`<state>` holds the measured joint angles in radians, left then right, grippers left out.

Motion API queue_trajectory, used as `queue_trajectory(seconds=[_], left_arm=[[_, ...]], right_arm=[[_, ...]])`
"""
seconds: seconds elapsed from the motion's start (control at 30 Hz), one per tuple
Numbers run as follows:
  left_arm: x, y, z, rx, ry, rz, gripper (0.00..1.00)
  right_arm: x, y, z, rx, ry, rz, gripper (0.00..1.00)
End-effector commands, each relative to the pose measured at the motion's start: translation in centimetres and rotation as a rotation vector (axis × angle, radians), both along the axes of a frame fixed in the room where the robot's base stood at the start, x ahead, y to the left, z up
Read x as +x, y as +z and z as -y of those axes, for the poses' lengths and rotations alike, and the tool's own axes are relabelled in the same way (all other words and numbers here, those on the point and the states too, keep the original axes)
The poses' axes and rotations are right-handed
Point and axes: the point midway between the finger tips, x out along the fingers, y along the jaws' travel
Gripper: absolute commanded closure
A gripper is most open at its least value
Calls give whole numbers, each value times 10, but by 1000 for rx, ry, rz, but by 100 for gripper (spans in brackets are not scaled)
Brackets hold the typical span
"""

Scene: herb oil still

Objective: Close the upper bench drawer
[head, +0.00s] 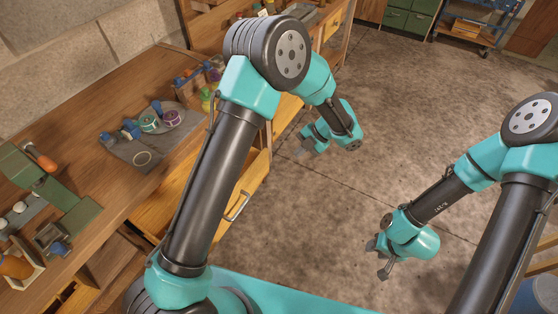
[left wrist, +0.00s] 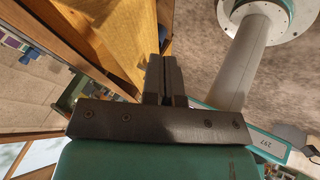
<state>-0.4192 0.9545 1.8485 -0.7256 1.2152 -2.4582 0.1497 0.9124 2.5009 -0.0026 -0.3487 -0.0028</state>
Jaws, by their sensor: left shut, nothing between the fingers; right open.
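A light wooden drawer front (head: 257,172) with a silver bar handle (head: 238,206) shows below the bench top in the head view. It appears to stand out from the bench. My left arm crosses in front of it and hides much of it, so how far it is open is unclear. My left gripper (head: 303,150) is shut and empty, beyond the drawer front over the floor side. In the left wrist view its closed fingers (left wrist: 164,75) point toward a yellow wooden panel (left wrist: 112,38); contact cannot be told. My right gripper (head: 378,258) is open and empty above the floor, away from the bench.
The wooden bench top (head: 90,120) carries a grey mat (head: 125,150) with small round items and blue-capped pieces, and a green device (head: 45,185) at the left. Green cabinets (head: 408,20) and a cart (head: 470,28) stand far back. The concrete floor (head: 400,120) is clear.

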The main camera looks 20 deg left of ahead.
Motion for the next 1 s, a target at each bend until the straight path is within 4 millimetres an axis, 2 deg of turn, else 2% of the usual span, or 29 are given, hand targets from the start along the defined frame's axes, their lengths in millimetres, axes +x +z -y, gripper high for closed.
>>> queue_trajectory(seconds=[0.27, 0.73, 1.0], left_arm=[[-5, -17, -12, 1, 3, -2, 100], [-25, -80, -55, 0, 3, -3, 100], [-16, -80, -88, 0, 5, 1, 100]], right_arm=[[0, 0, 0, 0, -1, 0, 57], [0, 0, 0, 0, -1, 0, 57], [0, 0, 0, 0, -1, 0, 57]])
